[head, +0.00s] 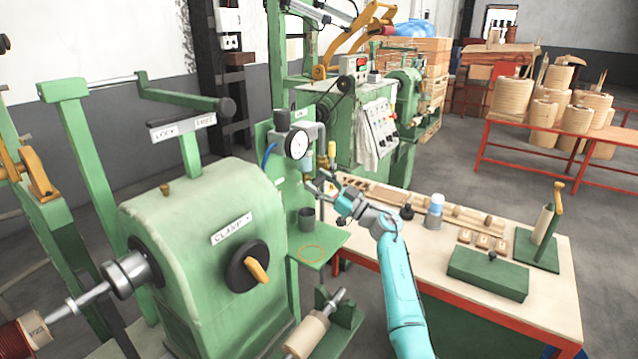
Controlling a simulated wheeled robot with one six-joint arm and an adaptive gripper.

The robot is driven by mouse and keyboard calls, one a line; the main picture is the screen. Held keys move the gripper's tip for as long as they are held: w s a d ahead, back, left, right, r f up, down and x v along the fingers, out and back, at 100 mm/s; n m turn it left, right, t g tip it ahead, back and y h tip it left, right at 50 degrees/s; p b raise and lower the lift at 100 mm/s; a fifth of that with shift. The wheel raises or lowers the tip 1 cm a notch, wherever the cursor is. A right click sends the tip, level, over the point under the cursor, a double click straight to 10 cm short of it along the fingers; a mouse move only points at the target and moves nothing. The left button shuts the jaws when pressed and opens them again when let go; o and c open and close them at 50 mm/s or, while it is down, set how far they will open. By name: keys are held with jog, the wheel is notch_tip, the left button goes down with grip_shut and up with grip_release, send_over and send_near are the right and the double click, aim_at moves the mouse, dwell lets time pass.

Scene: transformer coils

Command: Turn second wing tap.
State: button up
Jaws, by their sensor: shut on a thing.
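A round white gauge (297,145) sits on grey pipework at the top of a green stand in the middle of the head view. My gripper (324,182), on the teal arm, reaches up to the fittings just right of and below the gauge. Its fingers are small here and appear shut on a wing tap, which they mostly hide. A yellow-topped fitting (332,152) stands upright just above the fingers. I cannot tell which way the held tap is turned.
A dark cup (306,218) stands on the green shelf (325,243) below the gauge. The green machine (190,240) with a clamp knob (257,268) fills the left. A bench (560,290) holds a green box (488,273), bottles and wooden parts.

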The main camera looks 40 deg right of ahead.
jog(key=n+g+y, duration=0.1)
jog(key=n, duration=0.2)
jog(key=n+g+y, duration=0.1)
jog(key=n, duration=0.2)
jog(key=n+g+y, duration=0.1)
jog(key=n, duration=0.1)
jog(key=shift+n, duration=0.4)
jog(key=n+g, duration=0.1)
jog(key=n, duration=0.1)
jog(key=n+g, duration=0.1)
jog(key=n, duration=0.2)
jog(key=shift+n+y, duration=0.3)
jog(key=shift+g, duration=0.3)
jog(key=o, duration=1.2)
jog(key=shift+c, duration=0.2)
jog(key=v, duration=1.2)
